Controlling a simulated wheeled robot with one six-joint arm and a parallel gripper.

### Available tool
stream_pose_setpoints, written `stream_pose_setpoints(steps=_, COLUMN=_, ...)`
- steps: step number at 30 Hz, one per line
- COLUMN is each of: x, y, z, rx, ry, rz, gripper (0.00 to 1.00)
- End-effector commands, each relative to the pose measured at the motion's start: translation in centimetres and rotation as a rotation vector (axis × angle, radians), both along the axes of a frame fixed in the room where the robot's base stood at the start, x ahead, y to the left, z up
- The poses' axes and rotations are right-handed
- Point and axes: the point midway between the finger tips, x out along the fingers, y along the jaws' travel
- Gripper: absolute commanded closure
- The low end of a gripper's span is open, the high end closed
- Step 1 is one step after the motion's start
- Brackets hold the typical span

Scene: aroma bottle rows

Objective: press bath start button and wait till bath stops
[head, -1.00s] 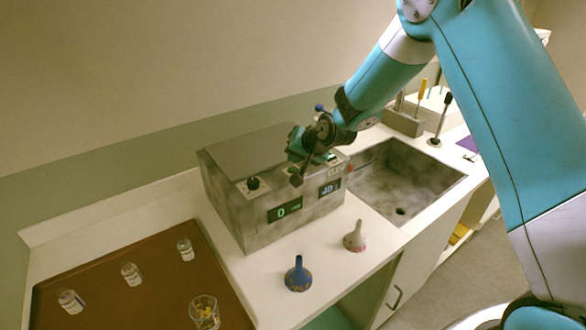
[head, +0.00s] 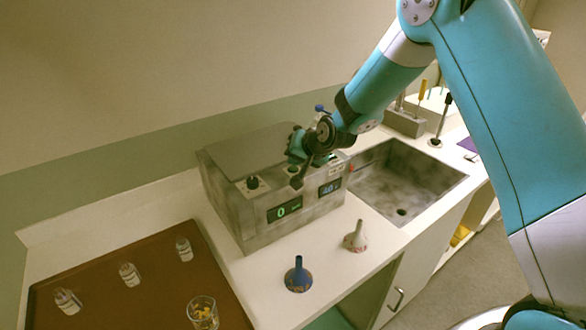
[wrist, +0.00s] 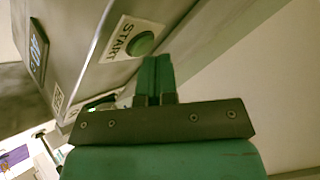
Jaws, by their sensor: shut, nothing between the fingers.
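The bath (head: 232,207) is a grey metal box on the counter, with a flat lid (head: 250,153) on top. Its green display (head: 284,210) reads 0, and a blue display (head: 330,187) on the right reads about 40. In the wrist view, the round green start button (wrist: 141,43) sits beside a white START label (wrist: 123,38). My gripper (wrist: 155,60) is shut and empty, its teal fingertips close beside the button; I cannot tell if they touch it. In the head view my gripper (head: 297,145) is over the bath's top and hides the button.
A blue funnel (head: 297,275) and a pale funnel (head: 356,238) stand in front. A brown tray (head: 100,285) with bottles and a glass (head: 203,312) lies left, a sink (head: 400,185) right.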

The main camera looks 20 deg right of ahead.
Motion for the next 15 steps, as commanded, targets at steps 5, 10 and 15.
stream_pose_setpoints(steps=5, x=0.0, y=0.01, z=-0.3, rx=0.0, ry=0.0, rz=0.0, gripper=1.0)
stream_pose_setpoints(steps=10, x=0.0, y=0.0, z=-0.51, rx=0.0, ry=0.0, rz=0.0, gripper=1.0)
stream_pose_setpoints(steps=15, x=-0.01, y=-0.01, z=-0.52, rx=0.0, ry=0.0, rz=0.0, gripper=1.0)
